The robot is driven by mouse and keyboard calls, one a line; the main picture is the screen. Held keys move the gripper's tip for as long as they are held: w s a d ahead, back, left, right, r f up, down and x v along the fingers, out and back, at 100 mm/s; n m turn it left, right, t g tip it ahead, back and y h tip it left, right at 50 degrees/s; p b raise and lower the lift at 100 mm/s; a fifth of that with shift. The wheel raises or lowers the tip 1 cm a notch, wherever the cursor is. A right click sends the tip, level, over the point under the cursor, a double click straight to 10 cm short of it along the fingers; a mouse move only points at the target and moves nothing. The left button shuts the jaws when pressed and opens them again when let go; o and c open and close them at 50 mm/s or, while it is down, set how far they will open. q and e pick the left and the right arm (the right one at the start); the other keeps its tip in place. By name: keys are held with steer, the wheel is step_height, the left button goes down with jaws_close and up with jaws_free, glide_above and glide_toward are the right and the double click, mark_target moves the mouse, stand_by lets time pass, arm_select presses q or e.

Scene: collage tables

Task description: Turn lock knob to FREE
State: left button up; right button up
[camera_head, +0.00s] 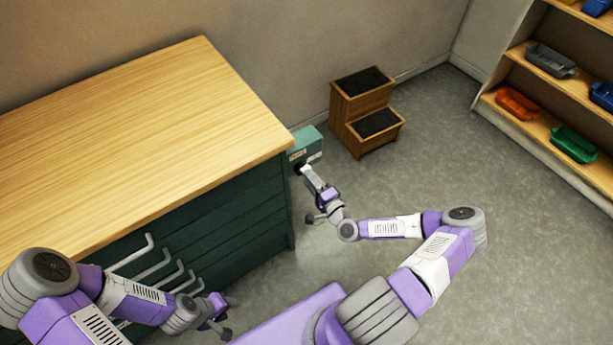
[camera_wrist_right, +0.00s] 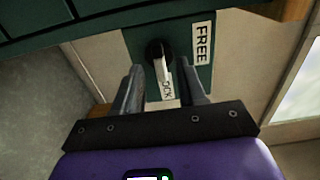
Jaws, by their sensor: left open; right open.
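The lock knob (camera_wrist_right: 154,50) is a round black hub with a pale lever on a green panel in the right wrist view. Its lever points down towards the partly hidden LOCK label (camera_wrist_right: 168,90). The FREE label (camera_wrist_right: 202,43) is to the right of the hub. My right gripper (camera_wrist_right: 160,78) is open, with a finger on either side of the lever; I see gaps, and contact cannot be told. In the head view, my right gripper (camera_head: 320,203) is by the green lock box (camera_head: 307,142) at the cabinet's right side. My left gripper (camera_head: 226,316) is open and empty near the drawer handles.
The green cabinet has a wooden top (camera_head: 130,130) and several grey drawer handles (camera_head: 152,268) on its front. A wooden step stool (camera_head: 362,100) stands behind the lock box. Shelves with coloured bins (camera_head: 517,104) are at the right. The floor between is clear.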

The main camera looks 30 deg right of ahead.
mark_target(302, 169)
steer(key=shift+w+a, duration=0.15)
steer(key=shift+w, duration=1.1)
jaws_close()
